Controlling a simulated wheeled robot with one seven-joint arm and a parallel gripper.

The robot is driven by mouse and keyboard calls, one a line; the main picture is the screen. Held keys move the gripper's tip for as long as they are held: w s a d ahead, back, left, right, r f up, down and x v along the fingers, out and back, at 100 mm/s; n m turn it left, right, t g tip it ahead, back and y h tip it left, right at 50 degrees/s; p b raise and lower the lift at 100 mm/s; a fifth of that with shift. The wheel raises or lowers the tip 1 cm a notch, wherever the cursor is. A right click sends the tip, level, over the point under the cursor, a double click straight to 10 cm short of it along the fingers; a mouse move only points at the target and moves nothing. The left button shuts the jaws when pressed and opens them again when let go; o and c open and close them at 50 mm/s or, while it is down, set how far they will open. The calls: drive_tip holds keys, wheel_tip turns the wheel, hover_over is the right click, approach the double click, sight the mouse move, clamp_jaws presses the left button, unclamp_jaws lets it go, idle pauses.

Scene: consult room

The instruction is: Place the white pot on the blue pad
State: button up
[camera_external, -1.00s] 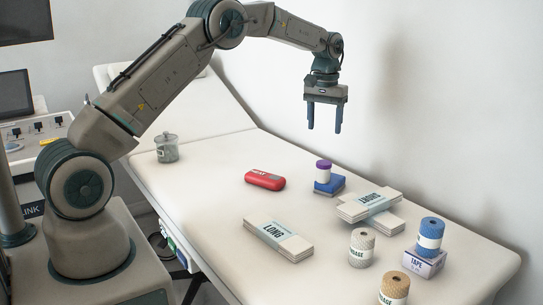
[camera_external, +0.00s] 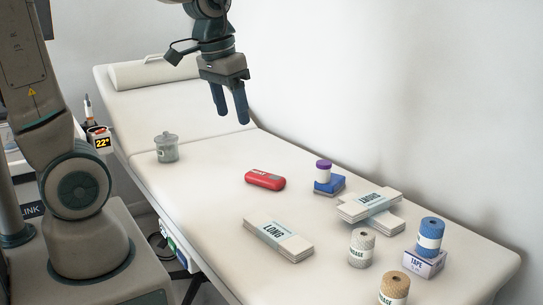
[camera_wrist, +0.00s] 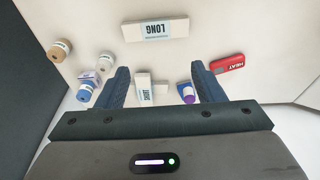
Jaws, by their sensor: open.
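The white pot (camera_external: 323,174) has a purple lid and stands upright on the blue pad (camera_external: 334,187), towards the pad's back left. In the wrist view the pot's white and purple parts (camera_wrist: 187,92) show against the blue pad (camera_wrist: 181,87), near my right finger. My gripper (camera_external: 230,117) is open and empty. It hangs in the air above the bed, to the left of the pot and well apart from it. In the wrist view my two fingers (camera_wrist: 160,70) are spread with nothing held between them.
A red heat pack (camera_external: 265,180), white LONG packs (camera_external: 278,240), crossed packs (camera_external: 370,207), bandage rolls (camera_external: 362,247), and a blue roll (camera_external: 430,233) on a tape box (camera_external: 424,262) lie on the bed. A lidded glass jar (camera_external: 166,148) stands at left. The wall is behind.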

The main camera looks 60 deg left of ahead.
drive_tip(key=s+f, duration=0.3)
drive_tip(key=s, duration=0.4)
drive_tip(key=shift+s+d+m, duration=0.2)
drive_tip(key=shift+d+m, duration=0.2)
drive_tip(key=shift+d, duration=0.05)
